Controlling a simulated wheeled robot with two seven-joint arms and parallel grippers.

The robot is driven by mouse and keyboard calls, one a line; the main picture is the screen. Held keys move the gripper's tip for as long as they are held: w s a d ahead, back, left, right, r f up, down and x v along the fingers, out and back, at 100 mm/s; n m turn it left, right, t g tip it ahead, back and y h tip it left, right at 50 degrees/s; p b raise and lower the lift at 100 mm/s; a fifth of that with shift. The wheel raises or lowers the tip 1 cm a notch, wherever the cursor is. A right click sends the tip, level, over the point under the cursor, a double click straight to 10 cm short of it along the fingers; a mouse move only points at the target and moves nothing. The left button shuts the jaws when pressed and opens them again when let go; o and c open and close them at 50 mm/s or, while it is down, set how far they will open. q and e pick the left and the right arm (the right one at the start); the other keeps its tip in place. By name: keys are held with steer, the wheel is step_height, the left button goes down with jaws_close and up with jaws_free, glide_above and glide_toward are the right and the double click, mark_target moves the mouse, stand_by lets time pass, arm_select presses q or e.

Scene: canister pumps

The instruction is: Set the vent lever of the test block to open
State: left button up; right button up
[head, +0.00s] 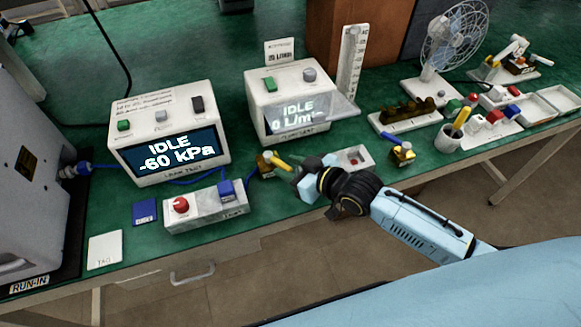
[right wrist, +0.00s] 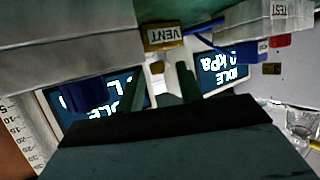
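The grey test block (head: 207,209) stands at the table's front edge in the head view, with a red knob (head: 181,205) and a blue part (head: 226,188) on top. To its right is a small brass vent block (head: 265,165) with a yellow lever (head: 281,163) pointing right. The brass block also shows in the right wrist view, with its VENT label (right wrist: 163,37). My right gripper (head: 303,175) is just right of the lever's end, its fingers apart. Contact with the lever cannot be told. My left gripper is out of view.
The leak tester (head: 170,172) reads IDLE, -60 kPa, behind the test block. A flow tester (head: 290,130) stands behind the vent block. A blue hose passes near the vent block.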

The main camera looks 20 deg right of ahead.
steer(key=shift+w, duration=0.1)
jaws_close()
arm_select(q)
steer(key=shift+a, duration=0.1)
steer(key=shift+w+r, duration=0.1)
arm_select(e)
steer(key=shift+a, duration=0.2)
